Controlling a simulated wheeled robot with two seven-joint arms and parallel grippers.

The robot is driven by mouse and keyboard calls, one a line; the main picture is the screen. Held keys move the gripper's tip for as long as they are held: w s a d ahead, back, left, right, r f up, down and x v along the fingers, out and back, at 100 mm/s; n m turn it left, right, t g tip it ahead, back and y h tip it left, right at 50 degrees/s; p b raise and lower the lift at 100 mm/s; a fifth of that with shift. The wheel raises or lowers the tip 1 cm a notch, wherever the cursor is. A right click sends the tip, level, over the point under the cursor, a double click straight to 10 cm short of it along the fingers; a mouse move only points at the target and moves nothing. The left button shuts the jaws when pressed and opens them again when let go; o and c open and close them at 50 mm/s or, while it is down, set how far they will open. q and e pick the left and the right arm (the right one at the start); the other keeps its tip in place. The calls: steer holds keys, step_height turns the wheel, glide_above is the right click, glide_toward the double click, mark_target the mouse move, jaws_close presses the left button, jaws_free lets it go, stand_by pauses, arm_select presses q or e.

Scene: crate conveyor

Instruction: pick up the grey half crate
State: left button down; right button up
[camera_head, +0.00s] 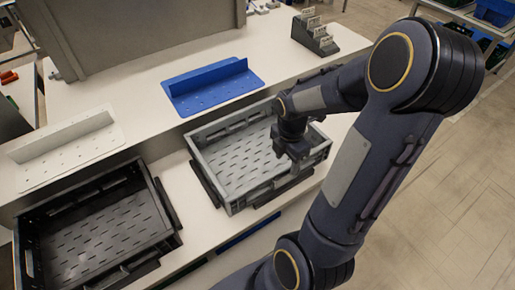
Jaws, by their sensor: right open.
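The grey half crate (227,190) sits on the white surface in the middle of the head view. It is shallow, with a slotted floor, and looks empty where it shows. My right arm comes in from the right and crosses over the crate's right part. My right gripper (298,170) is open above the crate's front right side, close to the rim. I cannot tell whether it touches the rim. The arm and gripper hide part of the crate's right end. My left gripper is not in view.
A black crate (172,238) stands at the lower left. A blue bracket (215,88) and a white bracket (68,150) lie on the white counter behind. A grey holder (315,36) stands at the back. Open floor lies to the right.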

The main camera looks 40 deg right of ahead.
mark_target(285, 169)
step_height(285, 169, down, 7)
steer(key=shift+w+r+p, duration=0.1)
steer(key=shift+w+p, duration=0.05)
steer(key=shift+p, duration=0.15)
jaws_close()
stand_by(0.3)
steer(key=shift+r, duration=0.1)
stand_by(1.0)
